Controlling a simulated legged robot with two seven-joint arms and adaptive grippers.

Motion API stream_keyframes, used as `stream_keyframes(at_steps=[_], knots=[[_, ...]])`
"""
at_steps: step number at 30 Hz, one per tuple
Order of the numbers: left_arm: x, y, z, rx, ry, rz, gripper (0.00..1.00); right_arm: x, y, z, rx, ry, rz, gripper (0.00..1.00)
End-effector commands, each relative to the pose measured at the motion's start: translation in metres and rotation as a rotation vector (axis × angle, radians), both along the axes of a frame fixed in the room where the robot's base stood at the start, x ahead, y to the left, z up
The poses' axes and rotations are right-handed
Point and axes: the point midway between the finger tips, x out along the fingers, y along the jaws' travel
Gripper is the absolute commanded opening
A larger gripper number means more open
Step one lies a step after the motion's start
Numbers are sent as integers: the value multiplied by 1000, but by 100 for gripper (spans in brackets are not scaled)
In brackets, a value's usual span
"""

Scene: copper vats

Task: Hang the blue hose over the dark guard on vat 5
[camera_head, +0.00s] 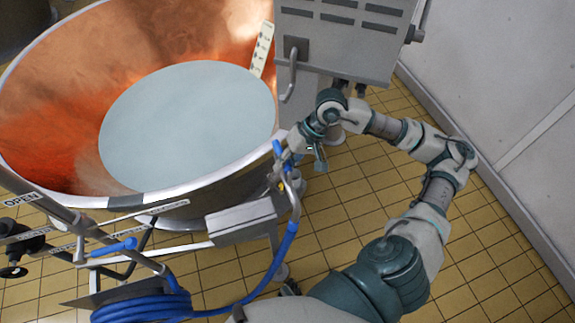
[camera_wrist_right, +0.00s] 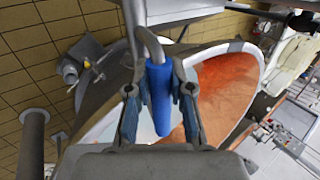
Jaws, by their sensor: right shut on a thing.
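The blue hose (camera_head: 286,242) rises from a coil at the lower left to my right gripper (camera_head: 287,165). A curved metal pipe shows at its upper end. In the right wrist view, my right gripper (camera_wrist_right: 158,92) is shut on the hose's blue handle (camera_wrist_right: 160,100), with a finger on each side. The gripper is beside the near right rim of a large copper vat (camera_head: 60,95) holding pale liquid. A short dark section, which looks like the guard (camera_head: 127,201), sits on the near rim, left of the gripper. I cannot read a vat number. My left gripper is not in view.
The hose coil (camera_head: 140,308) rests at the lower left, near metal pipes and an "OPEN" label (camera_head: 22,199). A grey metal cabinet (camera_head: 345,40) stands behind the gripper. A grey box (camera_head: 240,222) is below the rim. Tiled floor (camera_head: 470,240) is clear at right.

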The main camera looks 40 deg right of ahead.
Motion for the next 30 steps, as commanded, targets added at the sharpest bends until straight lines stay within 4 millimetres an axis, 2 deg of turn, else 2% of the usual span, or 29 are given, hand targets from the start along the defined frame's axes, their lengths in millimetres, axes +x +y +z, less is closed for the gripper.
stream_keyframes(at_steps=[1,6,14,20,30], knots=[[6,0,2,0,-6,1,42,3,8,6,-7,-4,11,0],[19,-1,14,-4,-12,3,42,5,21,28,-70,4,6,0],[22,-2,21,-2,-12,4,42,5,21,45,-114,5,-18,0],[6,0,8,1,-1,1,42,5,19,55,-112,6,-19,0],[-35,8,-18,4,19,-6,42,5,20,73,-113,7,-17,0]])
